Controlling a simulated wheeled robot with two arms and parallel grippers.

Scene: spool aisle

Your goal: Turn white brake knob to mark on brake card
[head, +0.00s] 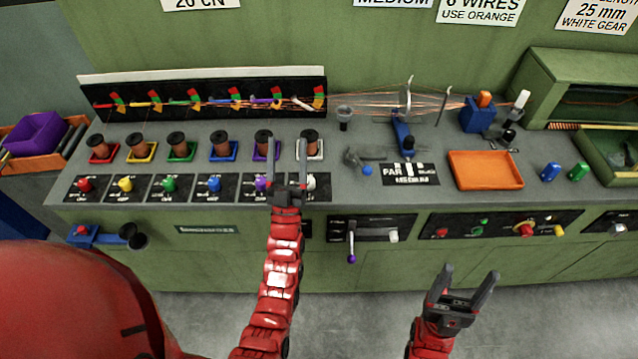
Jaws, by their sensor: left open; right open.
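The white knob (311,181) is at the right end of the row of brake knobs on the bench front, on a black marked plate (323,192). The marks are too small to read. A card on the wall (201,3) reads "20 cN" and is cut off by the top edge. My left gripper (287,145) is open, with its fingers above the bench around the purple and white knobs. My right gripper (470,273) is open and empty in front of the bench.
Red, yellow, green and blue knobs (214,184) continue the row leftward. Copper spools (221,144) stand behind them, before a black wire rack (210,92). An orange tray (485,169) sits to the right. Below, a panel has a purple-tipped lever (351,258).

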